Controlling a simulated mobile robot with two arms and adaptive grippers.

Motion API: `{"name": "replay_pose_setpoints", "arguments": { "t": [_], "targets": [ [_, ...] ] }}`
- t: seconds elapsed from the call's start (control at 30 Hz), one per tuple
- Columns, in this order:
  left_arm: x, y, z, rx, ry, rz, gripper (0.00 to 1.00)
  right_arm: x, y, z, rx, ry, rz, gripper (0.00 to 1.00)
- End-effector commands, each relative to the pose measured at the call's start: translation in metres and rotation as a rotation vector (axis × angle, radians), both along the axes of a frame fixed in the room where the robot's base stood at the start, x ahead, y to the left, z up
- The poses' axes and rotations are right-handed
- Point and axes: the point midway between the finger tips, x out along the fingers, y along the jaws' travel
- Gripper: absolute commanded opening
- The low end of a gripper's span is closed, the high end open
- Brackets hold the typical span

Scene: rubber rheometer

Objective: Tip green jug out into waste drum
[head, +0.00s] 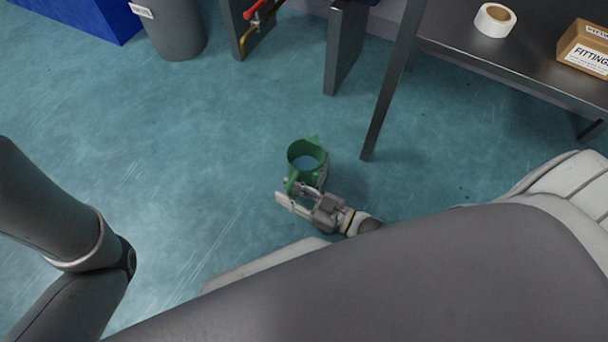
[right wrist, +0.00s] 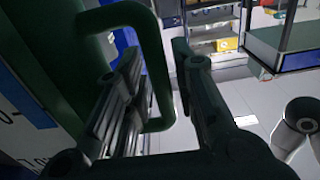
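The green jug (head: 319,170) is below the middle of the head view, its open top facing my camera and a bluish surface visible inside. Its handle loop (right wrist: 158,65) and dark wall (right wrist: 45,45) fill the left of the right wrist view. The jug appears held clear of the floor, roughly upright. A grey cylindrical drum (head: 178,32) stands at the upper left; its label is unreadable. My left gripper is out of view.
A dark bench (head: 470,58) at the upper right carries a tape roll (head: 480,22) and a fittings box (head: 583,47). Its leg (head: 385,100) stands close to the jug. A blue bin or cabinet (head: 95,18) is beside the drum. Floor (head: 170,130) between jug and drum is clear.

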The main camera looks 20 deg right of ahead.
Motion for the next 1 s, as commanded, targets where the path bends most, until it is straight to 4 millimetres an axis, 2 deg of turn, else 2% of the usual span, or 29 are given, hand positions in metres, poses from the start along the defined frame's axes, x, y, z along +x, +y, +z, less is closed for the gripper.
{"name": "replay_pose_setpoints", "arguments": {
  "t": [0.13,0.33,1.0],
  "targets": [
    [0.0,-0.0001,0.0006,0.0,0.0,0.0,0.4,-0.0001,0.0,0.0006,0.0,0.0,0.0,0.25],
    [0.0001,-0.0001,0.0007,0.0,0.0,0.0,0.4,-0.0004,-0.0002,0.0005,0.001,0.001,0.0,0.0],
    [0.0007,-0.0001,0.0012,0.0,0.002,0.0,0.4,0.0012,0.0008,0.0048,0.006,-0.009,0.002,0.0]
  ]
}}
